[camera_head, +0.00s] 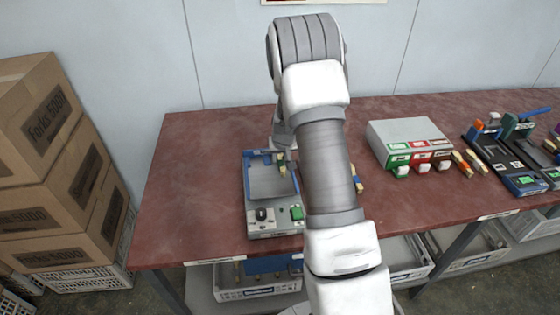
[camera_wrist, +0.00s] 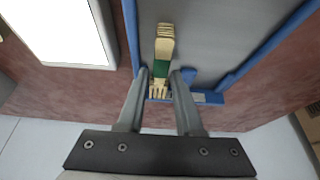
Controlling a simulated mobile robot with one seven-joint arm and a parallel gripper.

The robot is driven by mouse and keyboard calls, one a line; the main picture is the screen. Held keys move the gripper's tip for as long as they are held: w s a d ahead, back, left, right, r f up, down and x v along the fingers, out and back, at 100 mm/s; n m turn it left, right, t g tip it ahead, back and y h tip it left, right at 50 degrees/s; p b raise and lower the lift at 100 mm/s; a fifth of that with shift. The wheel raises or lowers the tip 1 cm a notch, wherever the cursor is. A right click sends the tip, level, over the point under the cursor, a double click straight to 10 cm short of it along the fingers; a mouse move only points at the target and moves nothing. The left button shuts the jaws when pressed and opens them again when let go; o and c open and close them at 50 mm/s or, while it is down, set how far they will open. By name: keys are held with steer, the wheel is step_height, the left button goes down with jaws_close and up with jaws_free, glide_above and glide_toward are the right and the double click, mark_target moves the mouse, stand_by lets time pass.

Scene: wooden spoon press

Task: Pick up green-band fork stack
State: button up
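The green-band fork stack (camera_wrist: 164,50) is a bundle of pale wooden forks with a green band, seen in the wrist view with its tines toward my gripper. It lies at the edge of a grey, blue-rimmed tray of a press-like device (camera_head: 247,190). My gripper (camera_wrist: 160,76) is open, with one finger on each side of the stack near the band. A narrow gap shows on the left; contact on the right is unclear. In the head view the stack (camera_head: 281,168) is small, and my arm hides much of the area beside it.
A grey box (camera_head: 398,130) with green, red and brown labels stands to the right, with more banded stacks (camera_head: 461,163) beside it. Blue-and-black devices (camera_head: 500,160) are at far right. Cardboard boxes (camera_head: 60,190) stand left of the red table (camera_head: 190,160). The table's left part is clear.

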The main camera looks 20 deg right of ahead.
steer(key=shift+w+f, duration=0.1)
steer(key=shift+f, duration=0.1)
jaws_close()
stand_by(0.3)
